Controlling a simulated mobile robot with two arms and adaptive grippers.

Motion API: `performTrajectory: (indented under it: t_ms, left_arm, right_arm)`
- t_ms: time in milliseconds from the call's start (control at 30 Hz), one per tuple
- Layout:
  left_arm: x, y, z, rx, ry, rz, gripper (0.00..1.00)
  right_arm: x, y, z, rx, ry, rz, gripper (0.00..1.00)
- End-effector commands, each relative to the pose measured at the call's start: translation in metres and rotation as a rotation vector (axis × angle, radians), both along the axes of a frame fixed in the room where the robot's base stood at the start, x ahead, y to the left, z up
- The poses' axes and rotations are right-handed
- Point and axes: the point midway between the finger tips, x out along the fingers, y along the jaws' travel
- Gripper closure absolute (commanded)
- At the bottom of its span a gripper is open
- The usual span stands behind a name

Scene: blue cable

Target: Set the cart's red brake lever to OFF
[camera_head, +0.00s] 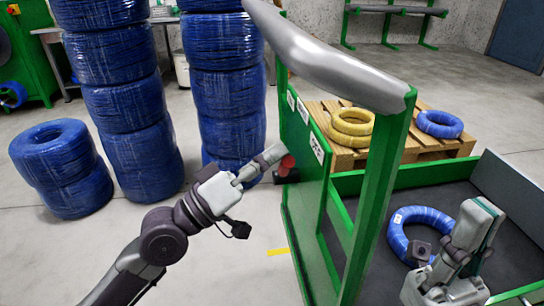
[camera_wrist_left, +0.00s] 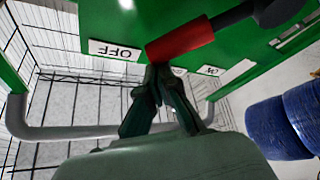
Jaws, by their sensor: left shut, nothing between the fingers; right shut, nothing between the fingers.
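The red brake lever (camera_head: 286,165) sticks out from the outer side of the cart's green end panel (camera_head: 305,155). In the left wrist view the red grip of the lever (camera_wrist_left: 180,40) is on a black shaft, its end close beside the OFF label (camera_wrist_left: 115,50). The other label (camera_wrist_left: 210,71), likely ON, is partly hidden. My left gripper (camera_head: 279,151) is shut and empty at the lever; its fingertips (camera_wrist_left: 158,70) are right by the red grip, and I cannot tell whether they touch. My right gripper (camera_head: 480,215) is shut and empty over the cart bed.
A blue cable coil (camera_head: 395,235) lies on the cart bed beside my right gripper. The cart's grey handle bar (camera_head: 320,60) runs above the panel. Stacks of blue coils (camera_head: 125,100) stand left. A wooden pallet (camera_head: 345,158) with coils is behind the cart.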

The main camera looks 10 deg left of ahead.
Motion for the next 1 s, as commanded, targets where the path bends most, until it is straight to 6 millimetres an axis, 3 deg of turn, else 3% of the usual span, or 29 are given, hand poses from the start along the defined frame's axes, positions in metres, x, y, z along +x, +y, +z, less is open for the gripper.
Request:
performTrajectory:
  t_ms: [433,1000]
  left_arm:
    - [-0.005,0.002,-0.006,0.009,0.008,-0.009,1.0]
    - [-0.039,0.052,-0.029,0.012,0.003,0.0,1.0]
  right_arm:
    - [0.0,0.0,0.0,0.0,0.001,0.0,1.0]
    - [0.0,0.0,0.0,0.0,0.001,0.0,1.0]
